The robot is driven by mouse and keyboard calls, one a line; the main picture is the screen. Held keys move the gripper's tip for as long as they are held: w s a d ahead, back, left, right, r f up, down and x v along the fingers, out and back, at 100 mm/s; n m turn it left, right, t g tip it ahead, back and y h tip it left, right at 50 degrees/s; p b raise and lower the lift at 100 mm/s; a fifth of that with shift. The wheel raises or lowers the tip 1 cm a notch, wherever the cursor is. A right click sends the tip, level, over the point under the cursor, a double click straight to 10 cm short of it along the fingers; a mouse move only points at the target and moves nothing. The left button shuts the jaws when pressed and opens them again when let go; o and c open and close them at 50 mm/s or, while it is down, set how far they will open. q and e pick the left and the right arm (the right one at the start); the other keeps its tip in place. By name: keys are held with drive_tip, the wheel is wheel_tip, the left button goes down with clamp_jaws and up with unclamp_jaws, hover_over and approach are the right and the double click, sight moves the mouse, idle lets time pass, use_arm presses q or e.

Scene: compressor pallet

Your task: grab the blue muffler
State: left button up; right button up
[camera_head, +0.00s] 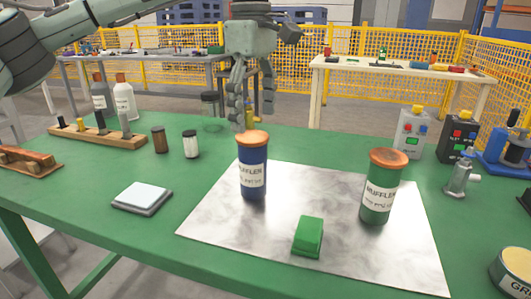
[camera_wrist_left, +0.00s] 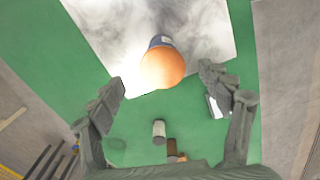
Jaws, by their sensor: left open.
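The blue muffler (camera_head: 253,172) is a blue cylinder with a white label and an orange-brown cap. It stands upright on the metallic sheet (camera_head: 335,190). My left gripper (camera_head: 243,118) is in the head view just above and behind its cap, pointing down. In the left wrist view, the muffler's orange cap (camera_wrist_left: 162,67) shows ahead of the open, empty fingers (camera_wrist_left: 167,88), between their lines and beyond the tips. Most of its body is hidden there under the cap. My right gripper is not in view.
A green muffler (camera_head: 381,190) stands upright on the sheet's right side. A green block (camera_head: 308,236) lies in front. Two small jars (camera_head: 191,144) stand behind left, near a wooden rack (camera_head: 98,137). A flat grey-white pad (camera_head: 142,197) lies left.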

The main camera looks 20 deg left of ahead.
sight(252, 136)
use_arm(q)
drive_tip(key=shift+a+f, duration=0.2)
drive_tip(key=shift+a, duration=0.1)
wheel_tip(252, 136, down, 7)
drive_tip(key=shift+s, duration=0.1)
drive_tip(key=shift+c, duration=0.2)
drive_tip(key=shift+r, duration=0.1)
drive_tip(key=c, duration=1.6)
